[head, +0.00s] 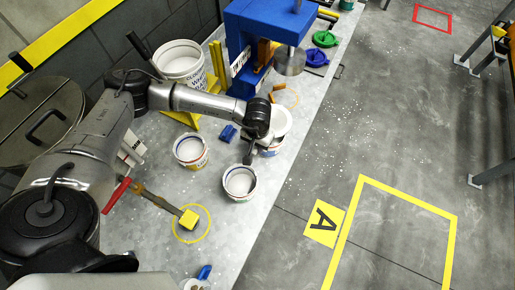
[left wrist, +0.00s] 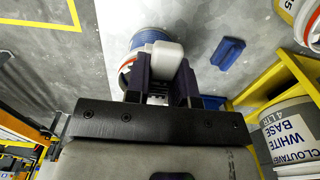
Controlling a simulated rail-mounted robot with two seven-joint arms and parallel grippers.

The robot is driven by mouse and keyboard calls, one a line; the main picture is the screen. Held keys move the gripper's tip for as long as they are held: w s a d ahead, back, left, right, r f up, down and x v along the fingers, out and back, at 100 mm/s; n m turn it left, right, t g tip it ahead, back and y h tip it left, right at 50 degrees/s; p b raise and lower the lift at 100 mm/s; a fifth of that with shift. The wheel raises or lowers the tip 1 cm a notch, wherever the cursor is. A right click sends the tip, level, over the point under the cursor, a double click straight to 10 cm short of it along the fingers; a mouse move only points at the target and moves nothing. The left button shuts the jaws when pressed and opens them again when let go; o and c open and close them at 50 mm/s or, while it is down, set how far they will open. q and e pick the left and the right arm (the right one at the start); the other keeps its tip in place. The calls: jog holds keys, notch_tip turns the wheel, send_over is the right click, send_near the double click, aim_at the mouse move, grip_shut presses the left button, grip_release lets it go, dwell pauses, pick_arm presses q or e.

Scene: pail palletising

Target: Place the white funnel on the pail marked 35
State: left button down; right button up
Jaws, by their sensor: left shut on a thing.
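The white funnel (head: 281,121) shows in the head view just right of my left wrist, over a small pail (head: 270,151). My left gripper (head: 252,147) is shut on it. In the left wrist view a white part of the funnel (left wrist: 163,58) sits between the two dark fingers, with a round blue area and a rim just beyond it. Whether the funnel touches the pail cannot be told. Two more small white pails, one left (head: 190,150) and one nearer (head: 239,183), stand open on the bench. No 35 can be read on any pail. My right gripper is not in view.
A large white pail (head: 181,60) stands in a yellow frame behind my left arm. A blue block (head: 227,133) lies between the pails and that frame. A blue machine (head: 245,45) stands at the back. A yellow-ended tool (head: 189,219) lies near the front; bench around it is mostly clear.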

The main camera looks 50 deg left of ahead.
pick_arm(q)
notch_tip(320, 180, down, 4)
jog(key=shift+f, duration=0.1)
dwell(0.4)
jog(key=shift+f+b, duration=0.45)
jog(key=shift+f, duration=0.15)
jog(key=shift+r, duration=0.1)
jog(key=c, duration=1)
grip_release()
